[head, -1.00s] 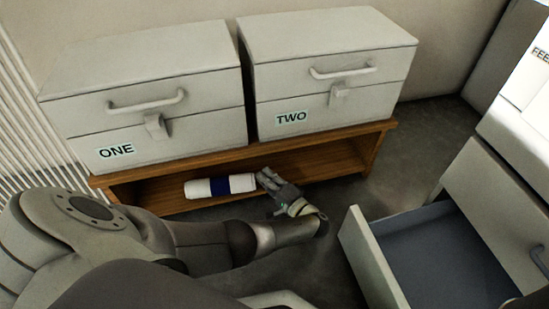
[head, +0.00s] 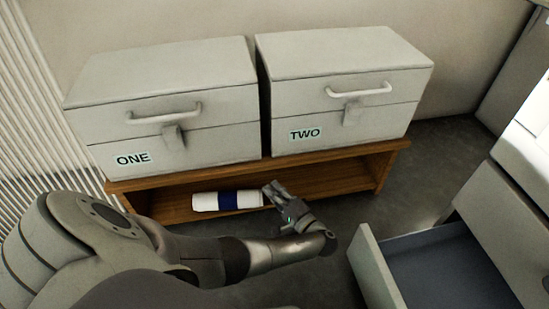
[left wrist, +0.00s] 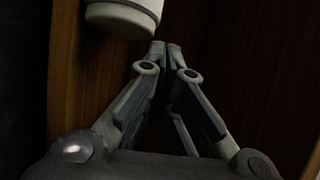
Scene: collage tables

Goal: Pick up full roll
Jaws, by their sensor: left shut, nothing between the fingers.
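The roll (head: 228,201) is white with a dark blue band. It lies on its side on the low shelf of the wooden bench (head: 352,186), below the two boxes. My left gripper (head: 272,189) is at the roll's right end, with its fingers shut and nothing between them. In the left wrist view the roll's white end (left wrist: 125,15) shows at the top, just beyond and left of the closed fingertips (left wrist: 165,48). I cannot tell whether they touch. My right gripper is not in view.
White boxes labelled ONE (head: 165,105) and TWO (head: 340,90) stand on the bench. An open drawer (head: 440,262) juts out at the lower right. The shelf right of my gripper is clear. A slatted panel (head: 30,130) stands at the left.

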